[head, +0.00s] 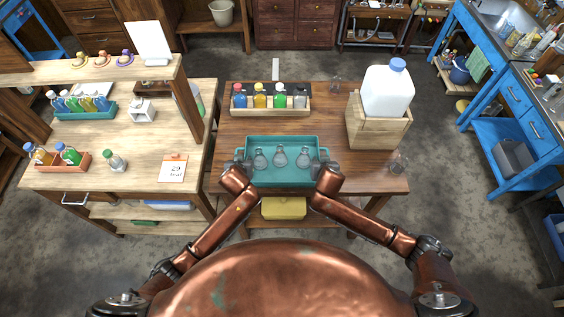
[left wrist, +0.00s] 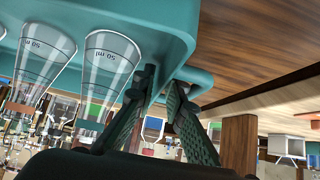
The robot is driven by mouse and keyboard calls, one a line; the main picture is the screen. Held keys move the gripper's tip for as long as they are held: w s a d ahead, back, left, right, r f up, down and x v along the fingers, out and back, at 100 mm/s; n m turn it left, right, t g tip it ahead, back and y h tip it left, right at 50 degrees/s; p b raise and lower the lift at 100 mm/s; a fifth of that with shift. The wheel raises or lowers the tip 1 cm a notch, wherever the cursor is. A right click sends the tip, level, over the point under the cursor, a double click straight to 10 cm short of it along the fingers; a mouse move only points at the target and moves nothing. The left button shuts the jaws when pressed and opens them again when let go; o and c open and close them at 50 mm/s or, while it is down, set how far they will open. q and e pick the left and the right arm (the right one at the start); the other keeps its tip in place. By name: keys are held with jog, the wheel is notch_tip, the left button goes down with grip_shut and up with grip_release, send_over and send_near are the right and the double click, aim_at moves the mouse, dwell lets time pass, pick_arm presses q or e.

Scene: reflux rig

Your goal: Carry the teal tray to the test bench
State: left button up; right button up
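The teal tray (head: 283,184) is at the front middle of the dark wooden table and holds three clear conical flasks (head: 281,157). It looks level; whether it touches the tabletop cannot be told. My left gripper (head: 243,167) is at the tray's left end. In the left wrist view its fingers (left wrist: 163,80) are close together on either side of a teal part at the tray's end (left wrist: 198,78), and flasks marked 50 ml (left wrist: 108,62) stand beside them. My right gripper (head: 319,167) is at the tray's right end; its fingertips are too small to read. No label shows which surface is the test bench.
Behind the tray stands a wooden rack of coloured bottles (head: 270,108). A wooden crate with a white jug (head: 387,90) and a small glass vessel (head: 398,162) are at the right. A pale wooden bench (head: 130,180) adjoins at left. Blue benches (head: 500,125) stand far right across open floor.

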pick_arm(q)
grip_shut()
pick_arm(e)
grip_shut()
pick_arm(q)
jog(key=shift+r, duration=0.15)
pick_arm(e)
jog(key=shift+r, duration=0.15)
